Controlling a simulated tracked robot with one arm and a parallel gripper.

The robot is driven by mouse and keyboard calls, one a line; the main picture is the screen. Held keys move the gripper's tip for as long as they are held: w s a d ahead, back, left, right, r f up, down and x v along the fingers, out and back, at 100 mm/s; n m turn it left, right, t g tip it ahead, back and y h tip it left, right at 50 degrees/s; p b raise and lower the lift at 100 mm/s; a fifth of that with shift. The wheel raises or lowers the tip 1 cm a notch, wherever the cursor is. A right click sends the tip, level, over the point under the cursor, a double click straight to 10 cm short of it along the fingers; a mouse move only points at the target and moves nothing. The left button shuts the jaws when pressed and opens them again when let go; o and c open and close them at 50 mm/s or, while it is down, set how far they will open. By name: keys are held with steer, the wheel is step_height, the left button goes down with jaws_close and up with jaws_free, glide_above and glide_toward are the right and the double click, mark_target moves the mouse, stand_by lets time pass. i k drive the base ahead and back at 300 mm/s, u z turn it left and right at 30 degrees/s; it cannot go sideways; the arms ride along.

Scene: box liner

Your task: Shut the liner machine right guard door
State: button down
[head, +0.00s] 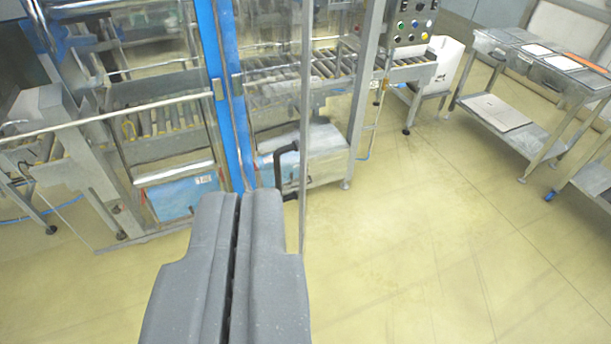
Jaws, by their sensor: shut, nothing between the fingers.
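The liner machine (130,120) fills the left and upper middle of the head view, with clear panels and blue uprights. Its right guard door (304,110) is a clear panel whose grey edge reaches below the frame behind it, so it seems to stand swung out toward me. A black handle (285,165) is on the door near that edge. My gripper (240,197) is shut and empty at lower middle, its tips just left of and below the handle. I cannot tell whether it touches the door. The lower door is partly hidden behind my fingers.
A control panel (411,22) with coloured buttons stands above the roller conveyor (400,68), right of the door. A steel trolley (525,65) with a lower shelf stands at upper right. The yellowish floor (430,240) is clear in the middle and lower right.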

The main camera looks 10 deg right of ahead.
mark_target(265, 162)
steer(key=z, duration=0.05)
steer(key=i, duration=1)
